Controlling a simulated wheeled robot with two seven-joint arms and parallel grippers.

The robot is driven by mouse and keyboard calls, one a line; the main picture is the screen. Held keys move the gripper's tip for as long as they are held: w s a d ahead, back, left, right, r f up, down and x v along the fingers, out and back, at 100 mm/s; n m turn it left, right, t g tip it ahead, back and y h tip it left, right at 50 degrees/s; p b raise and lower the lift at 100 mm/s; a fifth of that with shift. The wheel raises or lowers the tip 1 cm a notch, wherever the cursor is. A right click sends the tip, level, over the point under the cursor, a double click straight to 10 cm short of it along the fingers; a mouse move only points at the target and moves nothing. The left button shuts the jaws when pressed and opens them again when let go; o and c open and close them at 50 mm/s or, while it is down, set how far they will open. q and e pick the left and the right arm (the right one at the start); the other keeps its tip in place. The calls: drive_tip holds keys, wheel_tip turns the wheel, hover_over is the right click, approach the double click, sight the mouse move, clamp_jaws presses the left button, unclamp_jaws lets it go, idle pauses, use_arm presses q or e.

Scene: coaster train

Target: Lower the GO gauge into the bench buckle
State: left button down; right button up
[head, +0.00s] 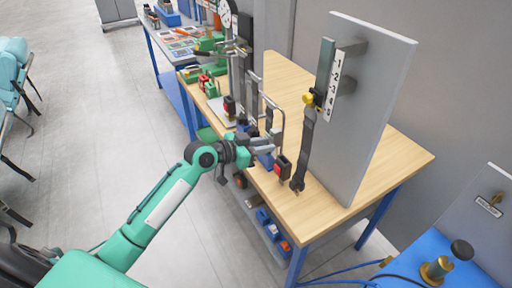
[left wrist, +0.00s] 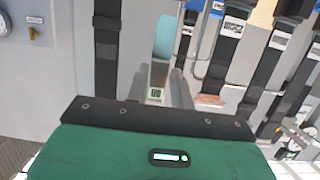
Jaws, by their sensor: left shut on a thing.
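My left gripper (head: 266,149) is over the near edge of the wooden bench. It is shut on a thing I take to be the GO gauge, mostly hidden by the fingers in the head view. In the left wrist view a pale metal piece with a small dark-lettered label (left wrist: 156,93) shows just beyond the gripper's dark edge. A black buckle with a red face (head: 282,168), which looks like the bench buckle, stands just right of the gripper; whether the held thing touches it, I cannot tell. My right gripper is not in view.
A grey upright panel (head: 372,110) carries a dark strap (head: 304,150), a yellow knob (head: 308,99) and a numbered scale (head: 334,85), close right of the buckle. Another red-and-black buckle (head: 229,106) and metal frames stand behind the gripper. The bench top (head: 390,165) is clear at the right.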

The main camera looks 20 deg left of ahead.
sight(274, 157)
use_arm(q)
drive_tip(key=shift+r+x, duration=0.25)
drive_tip(key=shift+x, duration=0.75)
drive_tip(key=shift+r+x, duration=0.2)
drive_tip(key=shift+x, duration=0.75)
drive_tip(key=shift+f+b, duration=1)
drive_tip(key=shift+f, duration=0.1)
drive_tip(key=shift+d, duration=0.1)
drive_tip(key=shift+f+b, duration=2)
drive_tip(key=shift+f, duration=0.35)
drive_tip(key=c, duration=1.1)
unclamp_jaws()
